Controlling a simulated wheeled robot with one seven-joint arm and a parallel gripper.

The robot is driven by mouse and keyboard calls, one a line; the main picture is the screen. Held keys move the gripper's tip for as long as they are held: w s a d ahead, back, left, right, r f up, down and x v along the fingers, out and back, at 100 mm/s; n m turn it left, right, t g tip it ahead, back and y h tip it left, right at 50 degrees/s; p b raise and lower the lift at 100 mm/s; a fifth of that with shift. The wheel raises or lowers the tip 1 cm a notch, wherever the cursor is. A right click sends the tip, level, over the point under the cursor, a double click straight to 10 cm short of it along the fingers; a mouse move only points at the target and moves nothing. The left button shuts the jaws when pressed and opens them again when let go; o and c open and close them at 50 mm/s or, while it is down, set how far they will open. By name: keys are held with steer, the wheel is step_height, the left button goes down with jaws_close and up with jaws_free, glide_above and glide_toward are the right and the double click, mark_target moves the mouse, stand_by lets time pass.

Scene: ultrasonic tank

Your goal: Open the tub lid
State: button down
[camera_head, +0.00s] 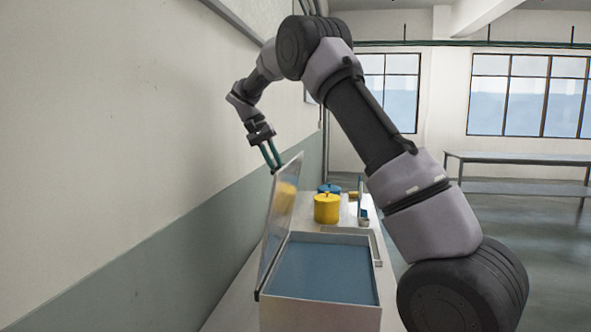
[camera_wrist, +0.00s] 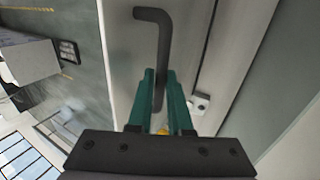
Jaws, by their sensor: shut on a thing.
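The ultrasonic tub (camera_head: 318,302) is a white box with a blue inside, standing on a bench. Its lid (camera_head: 268,240) is swung up on the left side and stands steeply, tilted a little past upright or near it; I cannot tell the exact angle. My gripper (camera_head: 275,168) is at the lid's upper edge. In the wrist view, my gripper's green fingers (camera_wrist: 162,92) are shut on the dark bent lid handle (camera_wrist: 153,16).
A wall (camera_head: 120,130) runs close along the left. A grey table (camera_head: 520,158) stands far right.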

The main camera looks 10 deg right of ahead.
steer(key=shift+w+a+f, duration=0.2)
steer(key=shift+w+a, duration=0.1)
steer(key=shift+a, duration=0.5)
steer(key=shift+w+a+f, duration=0.15)
steer(key=shift+w+a, duration=0.1)
steer(key=shift+a, duration=0.55)
steer(key=c, duration=0.8)
jaws_free()
steer(key=shift+w, duration=0.1)
steer(key=shift+c, duration=0.2)
steer(key=shift+r, duration=0.1)
steer(key=shift+d, duration=0.1)
step_height(320, 180, up, 10)
